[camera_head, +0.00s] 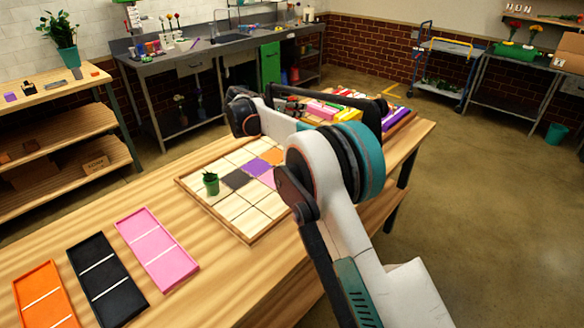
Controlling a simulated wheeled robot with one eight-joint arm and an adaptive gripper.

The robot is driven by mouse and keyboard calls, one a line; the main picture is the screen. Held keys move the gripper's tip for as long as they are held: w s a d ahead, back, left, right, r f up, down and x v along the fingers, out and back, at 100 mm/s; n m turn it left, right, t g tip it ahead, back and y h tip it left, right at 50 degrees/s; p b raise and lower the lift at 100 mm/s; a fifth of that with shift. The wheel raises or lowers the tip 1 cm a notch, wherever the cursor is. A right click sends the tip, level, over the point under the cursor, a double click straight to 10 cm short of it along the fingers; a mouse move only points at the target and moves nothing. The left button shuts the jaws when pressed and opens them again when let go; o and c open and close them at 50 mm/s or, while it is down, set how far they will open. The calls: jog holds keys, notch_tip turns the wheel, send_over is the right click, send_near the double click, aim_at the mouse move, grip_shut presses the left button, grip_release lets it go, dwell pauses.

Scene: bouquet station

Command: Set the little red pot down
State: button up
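I cannot make out a little red pot in this view. A small dark green pot with a green plant (210,184) stands upright on the left part of the wooden grid board (247,238). My arm crosses the middle of the picture and bends back over the far part of the table. Its dark end parts lie in front of the colourful items there. My gripper's fingertips cannot be made out, so whether it is open, shut or holding something does not show.
The grid board has dark, purple and orange squares among pale ones. Orange (44,296), black (107,280) and pink (157,248) trays lie at the table's near left. Colourful items (322,110) crowd the far end, partly hidden by my arm. Bare wood (215,270) separates the pink tray and board.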

notch_tip(320, 180, down, 19)
jog(key=b, duration=0.5)
jog(key=shift+f+b, duration=0.15)
jog(key=shift+b, duration=0.15)
jog(key=shift+f, duration=0.15)
jog(key=o, duration=1.3)
jog(key=shift+s+a+r, duration=0.3)
jog(key=p+v, duration=0.3)
jog(key=v, duration=0.8)
jog(key=shift+r, duration=0.1)
jog(key=shift+d, duration=0.1)
